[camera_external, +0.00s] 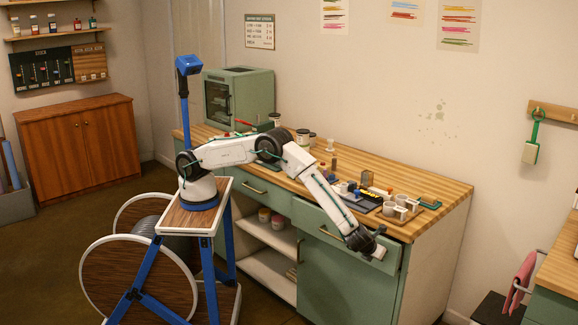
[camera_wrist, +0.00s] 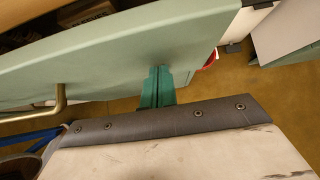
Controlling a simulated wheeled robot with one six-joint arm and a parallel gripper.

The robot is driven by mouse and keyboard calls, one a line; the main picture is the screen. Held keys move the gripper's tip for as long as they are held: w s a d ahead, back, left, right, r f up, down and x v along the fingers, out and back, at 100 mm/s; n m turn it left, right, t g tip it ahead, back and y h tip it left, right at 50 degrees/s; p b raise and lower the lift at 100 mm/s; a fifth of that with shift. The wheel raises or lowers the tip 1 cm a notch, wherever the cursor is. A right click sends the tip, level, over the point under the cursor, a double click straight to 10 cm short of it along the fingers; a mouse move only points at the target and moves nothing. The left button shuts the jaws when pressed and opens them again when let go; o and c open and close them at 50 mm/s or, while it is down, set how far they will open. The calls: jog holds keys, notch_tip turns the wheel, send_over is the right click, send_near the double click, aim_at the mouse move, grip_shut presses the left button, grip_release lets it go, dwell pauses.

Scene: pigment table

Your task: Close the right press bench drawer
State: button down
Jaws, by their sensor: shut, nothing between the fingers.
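The right press bench drawer has a pale green front (camera_external: 312,218) with a brass handle (camera_external: 330,233). In the external view it stands pulled out a little from the bench. In the wrist view the drawer front (camera_wrist: 130,62) runs across the picture, its handle (camera_wrist: 50,108) at left, and a dark interior shows past its top edge. My gripper (camera_external: 379,253) is in front of the right part of the drawer front. In the wrist view its green fingers (camera_wrist: 157,85) are together and empty, at or against the front, right of the handle. I cannot tell whether they touch.
The wooden bench top (camera_external: 440,190) holds cups (camera_external: 400,203), a dark tray and small items above the drawer. A left drawer (camera_external: 265,193) looks shut above an open shelf. A red cloth (camera_external: 523,270) hangs at another counter on the right.

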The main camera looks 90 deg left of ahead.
jog(key=shift+w+a, duration=1.6)
jog(key=shift+w+a+r, duration=0.1)
jog(key=shift+a+r, duration=0.05)
jog(key=shift+a, duration=0.05)
jog(key=shift+d, duration=0.1)
jog(key=shift+s+d, duration=0.4)
jog(key=shift+s, duration=0.05)
jog(key=s+d+f+v, duration=0.1)
jog(key=f+v, duration=0.1)
jog(key=v, duration=1)
jog(key=shift+s+d+r, duration=0.2)
jog(key=shift+d, duration=0.15)
